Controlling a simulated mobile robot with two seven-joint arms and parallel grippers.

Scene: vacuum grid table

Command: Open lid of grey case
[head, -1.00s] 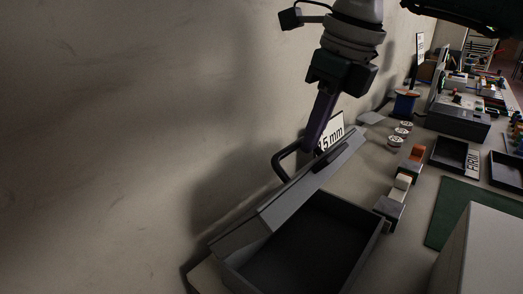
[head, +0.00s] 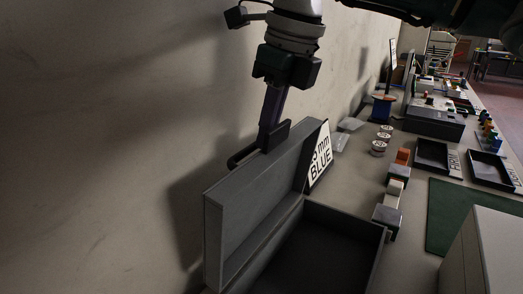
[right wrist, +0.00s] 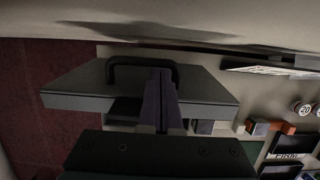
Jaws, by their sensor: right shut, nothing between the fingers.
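The grey case stands by the wall in the head view, its lid (head: 258,185) raised about upright from the dark open base (head: 345,232). The lid has a dark bar handle (head: 240,158) on its outer face. My right gripper (head: 267,142) is above the lid, its fingers pointing down at the handle. In the right wrist view the shut fingers (right wrist: 162,105) overlap the handle (right wrist: 125,61) and the lid (right wrist: 75,88). The fingers hold nothing; whether they touch the handle or lid is unclear. My left gripper is not in view.
A white "mm BLUE" sign (head: 320,155) stands close beside the lid. Small blocks (head: 388,215), round labelled pieces (head: 380,147), black trays (head: 432,155) and a green mat (head: 465,210) lie to the right. A pale box (head: 485,255) is at the lower right. The wall is close behind the lid.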

